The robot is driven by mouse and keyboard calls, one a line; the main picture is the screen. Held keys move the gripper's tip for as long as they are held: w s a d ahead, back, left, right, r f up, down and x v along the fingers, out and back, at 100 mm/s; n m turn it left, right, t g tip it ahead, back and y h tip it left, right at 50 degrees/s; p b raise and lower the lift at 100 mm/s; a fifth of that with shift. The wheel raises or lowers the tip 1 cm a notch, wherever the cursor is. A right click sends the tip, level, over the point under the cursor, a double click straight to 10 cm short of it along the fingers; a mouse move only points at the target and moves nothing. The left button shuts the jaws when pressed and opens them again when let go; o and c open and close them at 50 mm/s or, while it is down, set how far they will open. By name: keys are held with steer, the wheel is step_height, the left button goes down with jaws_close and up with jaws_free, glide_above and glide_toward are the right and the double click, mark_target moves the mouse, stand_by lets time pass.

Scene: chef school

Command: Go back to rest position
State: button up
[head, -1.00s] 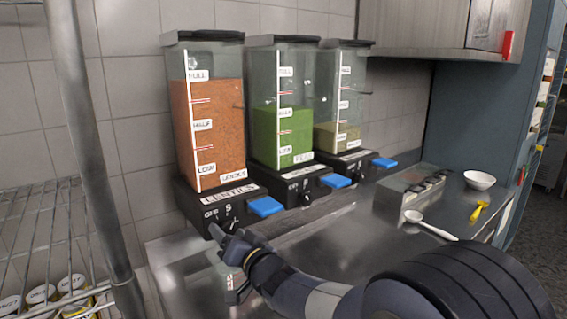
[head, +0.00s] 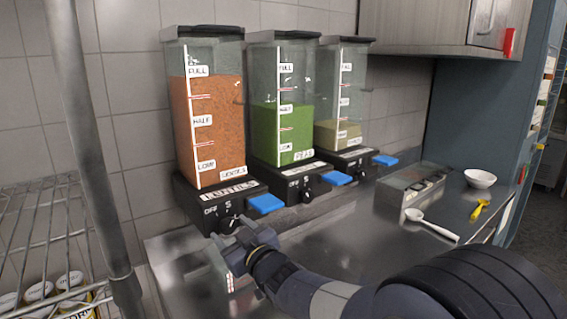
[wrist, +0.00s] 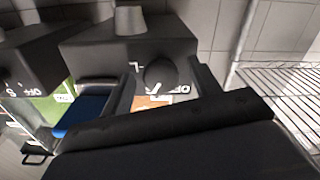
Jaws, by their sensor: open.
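My gripper (head: 232,238) is open and empty in the head view, in front of and a little below the knob of the left dispenser (head: 211,130). In the wrist view the black knob (wrist: 161,73) lies between the fingers of my gripper (wrist: 163,82). I cannot tell whether the fingers touch it. The left dispenser holds orange lentils up to near its FULL mark. Its blue lever (head: 265,204) sits right of the knob, and it also shows in the wrist view (wrist: 84,108).
A green-filled dispenser (head: 284,132) and a beige-filled one (head: 340,132) stand to the right. The steel counter (head: 335,240) below is mostly clear. A wire shelf (head: 40,235) and metal post (head: 95,150) stand left. A ladle (head: 432,226) and white bowl (head: 480,178) lie right.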

steer(key=shift+b+v, duration=0.3)
steer(key=shift+v, duration=2.55)
